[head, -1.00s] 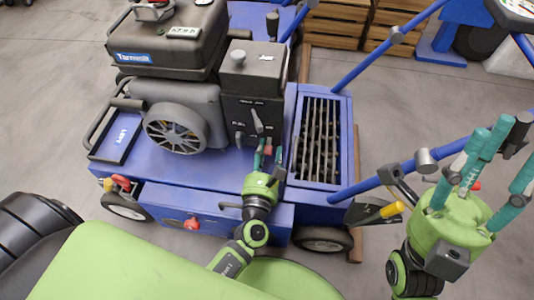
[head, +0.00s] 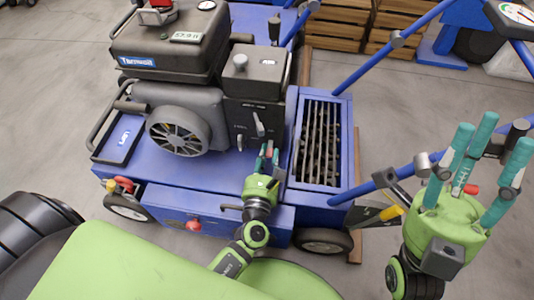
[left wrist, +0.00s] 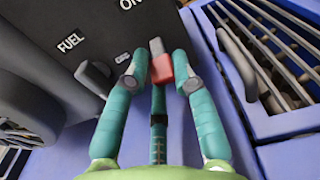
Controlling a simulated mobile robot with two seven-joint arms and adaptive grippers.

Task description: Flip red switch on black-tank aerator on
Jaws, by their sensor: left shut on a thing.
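The aerator (head: 180,175) is a blue machine with a black tank (head: 170,45) on top. Its black control panel (head: 240,112) faces me, beside the grille. The red switch (left wrist: 161,68), with a grey upper end, sits low on this panel, right of the FUEL lever (left wrist: 93,76). My left gripper (head: 267,152) is shut on the red switch, with a teal finger on each side of it in the left wrist view (left wrist: 160,72). In the head view the fingers mostly hide the switch. My right gripper (head: 478,170) is open and empty, fingers pointing up.
A larger grey lever (head: 258,124) is on the panel above my left gripper. A slatted grille (head: 319,143) lies to the right. A blue handle bar (head: 375,183) passes close to my right gripper. Wooden crates (head: 340,25) stand behind; grey floor is clear at left.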

